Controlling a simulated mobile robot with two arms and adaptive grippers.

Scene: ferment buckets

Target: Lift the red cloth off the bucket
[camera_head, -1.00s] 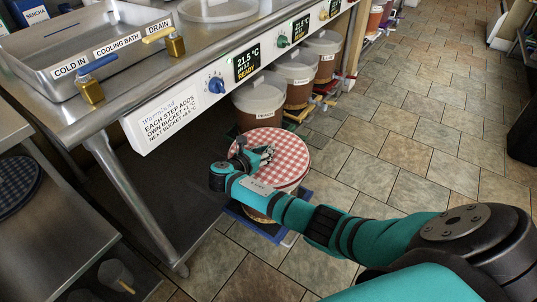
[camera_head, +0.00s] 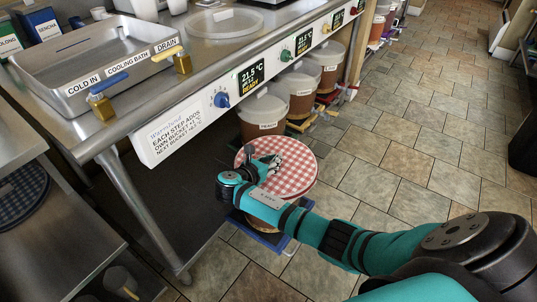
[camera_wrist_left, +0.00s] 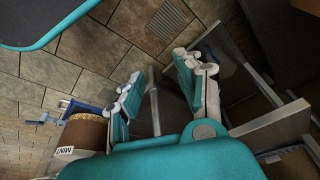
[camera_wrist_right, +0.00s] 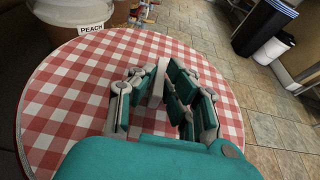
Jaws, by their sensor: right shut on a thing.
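The red-and-white checked cloth (camera_head: 300,176) forms a round cover over the bucket (camera_head: 262,224) on the floor by the counter. My right gripper (camera_head: 270,162) is on top of the cloth, near its middle. In the right wrist view the gripper (camera_wrist_right: 157,88) is shut on a pale upright tab at the middle of the cloth (camera_wrist_right: 65,105). The cloth looks level; whether it clears the bucket rim is hidden. My left gripper (camera_wrist_left: 158,92) is open and empty; beside it the left wrist view shows a brown bucket labelled MINT (camera_wrist_left: 88,132).
Lidded buckets, the nearest labelled PEACH (camera_head: 264,112), stand in a row beside the covered one. The steel counter (camera_head: 125,120) overhangs on the left, with a leg (camera_head: 150,215) near my arm. Tiled floor (camera_head: 400,160) is free to the right.

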